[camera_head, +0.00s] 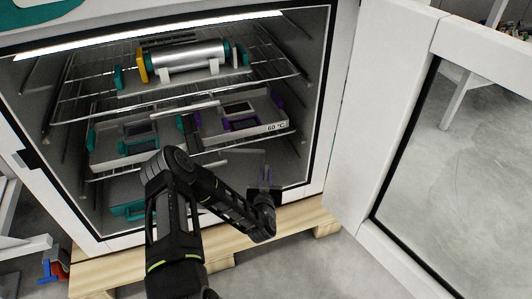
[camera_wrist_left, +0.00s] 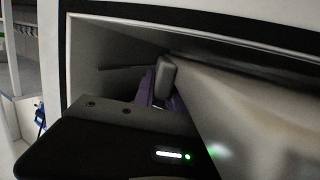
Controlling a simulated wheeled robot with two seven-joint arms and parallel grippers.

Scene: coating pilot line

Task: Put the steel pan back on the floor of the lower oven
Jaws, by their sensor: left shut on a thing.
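The lower oven (camera_head: 318,150) stands open. Low in its chamber is the steel pan, with a teal grip (camera_head: 128,210) at its left end and a purple grip (camera_head: 265,174) at its right. My left arm hides most of the pan in the head view. My left gripper (camera_head: 265,183) is at the right end, shut on the purple grip. In the left wrist view, a grey finger (camera_wrist_left: 165,78) stands against the purple grip (camera_wrist_left: 148,90), and a broad shiny grey surface fills the right side. Whether the pan touches the floor is hidden. My right gripper is out of view.
A wire rack above holds a steel roller (camera_head: 188,60) on a stand. Below it, trays with teal and purple grips sit on another rack, one labelled 60 °C (camera_head: 275,128). The oven door (camera_head: 385,110) hangs open at right. A wooden pallet (camera_head: 225,247) runs beneath.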

